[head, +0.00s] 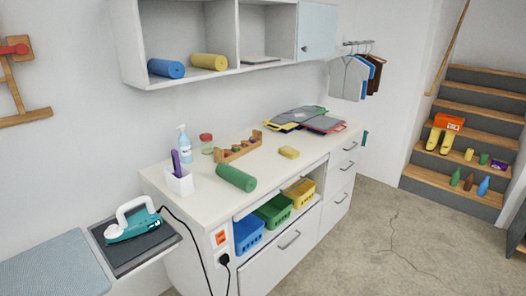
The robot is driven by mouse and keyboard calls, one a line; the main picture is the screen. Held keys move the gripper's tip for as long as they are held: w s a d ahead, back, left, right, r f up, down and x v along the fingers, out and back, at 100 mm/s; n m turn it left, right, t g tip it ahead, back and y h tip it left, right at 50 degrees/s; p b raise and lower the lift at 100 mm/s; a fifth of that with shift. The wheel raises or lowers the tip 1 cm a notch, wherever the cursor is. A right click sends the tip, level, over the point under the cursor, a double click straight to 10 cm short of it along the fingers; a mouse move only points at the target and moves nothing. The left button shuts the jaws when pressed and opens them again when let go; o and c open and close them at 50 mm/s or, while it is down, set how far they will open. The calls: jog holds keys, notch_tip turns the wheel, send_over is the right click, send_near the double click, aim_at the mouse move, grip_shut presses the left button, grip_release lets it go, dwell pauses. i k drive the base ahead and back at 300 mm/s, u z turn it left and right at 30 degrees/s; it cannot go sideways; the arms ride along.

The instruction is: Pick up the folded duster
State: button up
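A small yellow pad (289,152), which looks like the folded duster, lies flat on the white counter (262,178), right of the middle. It is too small to make out its folds. Nothing touches it, and bare counter surrounds it. My gripper is not in view.
A wooden rack (238,148) stands behind and left of the pad, and a green roll (236,177) lies to its front left. Flat folders (298,119) lie behind it. A wall cabinet (225,40) overhangs the counter's back. An iron (132,221) stands at left. The floor (350,245) at right is clear.

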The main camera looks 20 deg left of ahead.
aim_at(290, 153)
jog(key=u, duration=0.5)
jog(key=i, duration=0.55)
jog(key=u, duration=0.8)
jog(key=i, duration=0.55)
jog(key=u, duration=0.4)
